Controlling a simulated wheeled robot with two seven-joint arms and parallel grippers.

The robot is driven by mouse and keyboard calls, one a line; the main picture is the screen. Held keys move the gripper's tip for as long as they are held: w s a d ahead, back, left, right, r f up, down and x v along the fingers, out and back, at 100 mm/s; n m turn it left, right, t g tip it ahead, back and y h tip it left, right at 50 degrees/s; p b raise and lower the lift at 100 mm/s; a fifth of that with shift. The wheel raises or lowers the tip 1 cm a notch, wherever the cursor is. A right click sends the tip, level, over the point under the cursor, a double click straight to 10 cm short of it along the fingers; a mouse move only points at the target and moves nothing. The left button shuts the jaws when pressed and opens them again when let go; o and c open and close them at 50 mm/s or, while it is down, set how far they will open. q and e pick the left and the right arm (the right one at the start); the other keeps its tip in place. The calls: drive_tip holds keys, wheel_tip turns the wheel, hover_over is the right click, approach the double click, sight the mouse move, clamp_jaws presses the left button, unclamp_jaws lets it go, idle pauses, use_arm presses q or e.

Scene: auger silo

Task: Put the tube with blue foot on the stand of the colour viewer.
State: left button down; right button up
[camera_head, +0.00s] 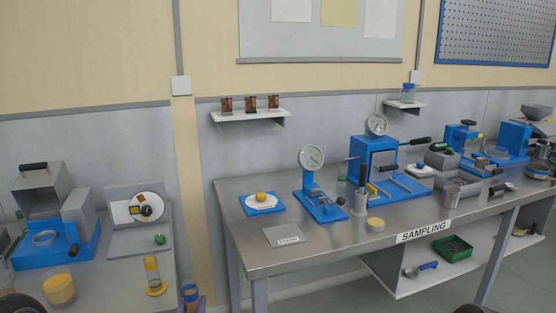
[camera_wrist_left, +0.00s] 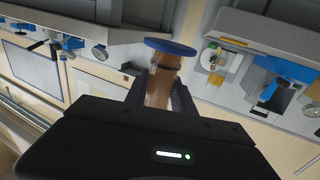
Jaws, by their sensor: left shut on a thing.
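My left gripper (camera_head: 193,302) is at the bottom edge of the head view, shut on the tube with blue foot (camera_head: 190,290). In the left wrist view the tube's brownish clear body (camera_wrist_left: 160,88) sits between the two dark fingers, and its wide blue foot (camera_wrist_left: 170,46) sticks out beyond them. The colour viewer (camera_head: 125,205), a grey panel with a white disc (camera_head: 146,207) and a grey base, stands on the left bench, ahead and to the left of the gripper. The tube is apart from it. My right gripper is not in view.
A tube with yellow foot (camera_head: 155,276) stands on the left bench before the viewer. A gap separates this bench from the steel sampling table (camera_head: 260,265), which holds several devices.

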use_arm(q)
drive_tip(key=shift+d, duration=0.5)
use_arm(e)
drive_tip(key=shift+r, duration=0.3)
